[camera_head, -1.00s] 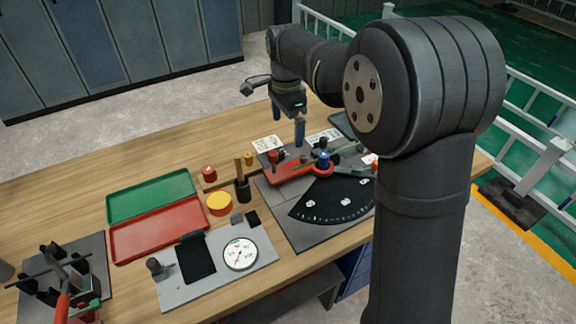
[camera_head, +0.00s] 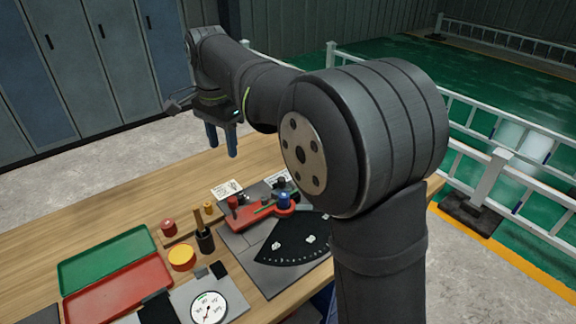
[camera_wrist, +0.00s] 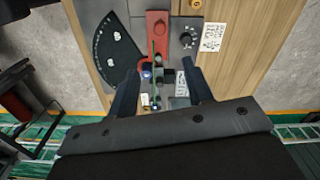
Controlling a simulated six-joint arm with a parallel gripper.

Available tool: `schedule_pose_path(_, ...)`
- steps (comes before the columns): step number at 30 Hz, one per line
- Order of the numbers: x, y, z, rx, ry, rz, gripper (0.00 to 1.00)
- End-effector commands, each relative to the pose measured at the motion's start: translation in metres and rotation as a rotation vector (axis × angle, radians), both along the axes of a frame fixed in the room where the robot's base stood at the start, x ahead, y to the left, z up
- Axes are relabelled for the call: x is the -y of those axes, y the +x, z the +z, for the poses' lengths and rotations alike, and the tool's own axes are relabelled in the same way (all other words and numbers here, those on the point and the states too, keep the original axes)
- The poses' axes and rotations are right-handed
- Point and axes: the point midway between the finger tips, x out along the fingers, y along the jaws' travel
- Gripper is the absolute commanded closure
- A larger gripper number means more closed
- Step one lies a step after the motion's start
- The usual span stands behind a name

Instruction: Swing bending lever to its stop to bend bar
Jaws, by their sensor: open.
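The bending lever is a red arm (camera_head: 257,214) on the bender plate, with a red knob at its left end and a blue-topped post (camera_head: 283,199) at its right. The red arm also shows at the top of the wrist view (camera_wrist: 157,28). A thin green bar (camera_wrist: 154,50) runs along it. A black fan-shaped scale (camera_head: 285,242) lies beside the lever. My gripper (camera_head: 222,147) is open and empty, raised clear of the bench, above and behind the bender. In the wrist view its fingers (camera_wrist: 160,88) stand apart, with nothing between them touching either one.
Left of the bender are a green tray (camera_head: 107,257), a red tray (camera_head: 118,292), a yellow disc (camera_head: 182,257), a dark cup with sticks (camera_head: 205,240) and a dial gauge (camera_head: 208,308). A white railing (camera_head: 490,175) stands beyond the bench. The bench's back left is clear.

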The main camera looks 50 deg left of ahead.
Motion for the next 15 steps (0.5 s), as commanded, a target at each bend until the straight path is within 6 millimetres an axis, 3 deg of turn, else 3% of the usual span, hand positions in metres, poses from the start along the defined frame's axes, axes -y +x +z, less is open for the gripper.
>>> schedule_pose_path(7,0.000,0.000,-0.017,-0.001,-0.004,0.000,0.54)
schedule_pose_path(15,0.001,0.000,-0.073,-0.002,-0.006,0.000,0.54)
